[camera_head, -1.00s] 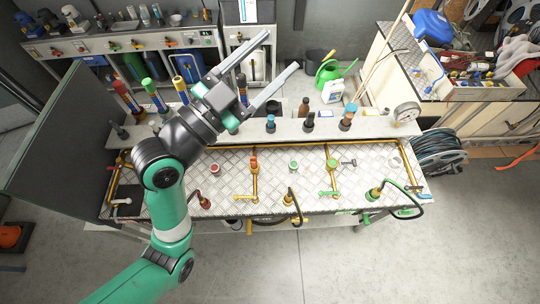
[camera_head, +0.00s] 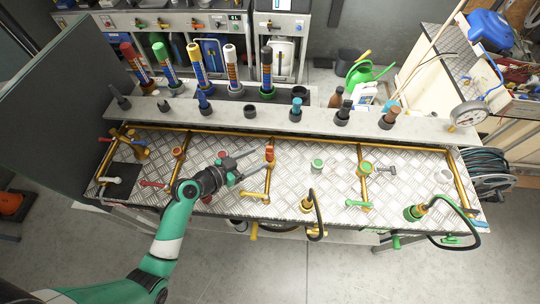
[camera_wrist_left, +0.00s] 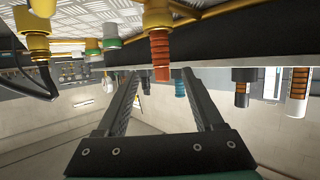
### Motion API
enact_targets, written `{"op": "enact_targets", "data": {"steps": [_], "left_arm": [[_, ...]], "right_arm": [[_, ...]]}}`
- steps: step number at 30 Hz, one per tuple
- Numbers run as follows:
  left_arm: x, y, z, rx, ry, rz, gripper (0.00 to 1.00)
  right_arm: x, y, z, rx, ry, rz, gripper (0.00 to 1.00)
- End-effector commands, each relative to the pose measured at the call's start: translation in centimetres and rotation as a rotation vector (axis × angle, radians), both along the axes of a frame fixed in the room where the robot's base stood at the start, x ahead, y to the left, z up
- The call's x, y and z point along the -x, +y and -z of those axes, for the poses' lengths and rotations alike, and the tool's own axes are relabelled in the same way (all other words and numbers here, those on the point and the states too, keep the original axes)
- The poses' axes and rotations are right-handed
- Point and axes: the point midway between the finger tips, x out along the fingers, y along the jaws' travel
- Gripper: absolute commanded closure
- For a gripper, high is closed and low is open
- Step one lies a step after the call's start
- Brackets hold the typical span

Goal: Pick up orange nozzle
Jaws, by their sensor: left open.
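An orange ribbed nozzle (camera_head: 270,153) stands on a brass pipe fitting at the middle of the metal workbench (camera_head: 330,150). My left gripper (camera_head: 263,158) is low over the bench, left of the nozzle, and its two fingers point at it. The gripper is open and empty. In the left wrist view, which looks upside down, the nozzle (camera_wrist_left: 160,50) hangs from its brass fitting, lined up between the open fingertips (camera_wrist_left: 159,72). Whether the tips reach past it is hard to tell. My right gripper is not in view.
A raised shelf behind the bench holds a blue nozzle (camera_head: 297,106), a brown nozzle (camera_head: 391,113) and several upright coloured tubes. Brass pipes run along the bench. A green cap (camera_head: 318,165) and a black hose (camera_head: 317,212) are to the right.

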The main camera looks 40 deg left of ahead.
Motion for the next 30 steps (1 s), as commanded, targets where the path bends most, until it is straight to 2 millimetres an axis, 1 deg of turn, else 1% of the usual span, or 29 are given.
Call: {"op": "enact_targets", "data": {"steps": [1, 3, 8, 11, 14, 15, 17, 20, 25, 29, 30], "left_arm": [[-0.7, -0.1, 0.2, 0.0, -0.001, 0.002, 0.31], [-1.3, -0.1, 0.4, 0.0, 0.0, 0.001, 0.31], [-1.7, -0.1, 0.5, 0.0, -0.001, 0.0, 0.31], [-3.0, -0.2, 0.7, 0.0, -0.001, 0.002, 0.31], [-4.8, -0.3, 1.1, -0.001, -0.001, 0.001, 0.31], [-5.3, -0.3, 1.5, -0.001, 0.0, 0.001, 0.31], [-6.0, -0.4, 1.7, -0.001, -0.001, 0.0, 0.31], [-6.5, -0.4, 1.9, 0.0, 0.0, -0.001, 0.31], [-6.4, -0.4, 1.8, -0.001, 0.0, -0.002, 0.31], [-6.4, -0.4, 1.8, 0.0, 0.0, -0.001, 0.55], [-6.4, -0.4, 1.8, 0.0, 0.0, -0.001, 0.62]], "right_arm": [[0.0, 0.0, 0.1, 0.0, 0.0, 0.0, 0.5], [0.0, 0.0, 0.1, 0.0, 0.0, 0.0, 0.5], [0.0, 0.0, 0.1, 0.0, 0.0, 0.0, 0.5], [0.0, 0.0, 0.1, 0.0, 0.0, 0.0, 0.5], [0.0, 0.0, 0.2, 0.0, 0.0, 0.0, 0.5], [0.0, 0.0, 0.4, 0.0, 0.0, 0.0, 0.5], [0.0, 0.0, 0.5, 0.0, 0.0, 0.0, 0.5], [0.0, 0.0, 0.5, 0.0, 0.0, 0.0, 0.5], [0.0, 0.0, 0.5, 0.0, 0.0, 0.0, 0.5], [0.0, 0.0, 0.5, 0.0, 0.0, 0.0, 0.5], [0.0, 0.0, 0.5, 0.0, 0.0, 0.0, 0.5]]}}
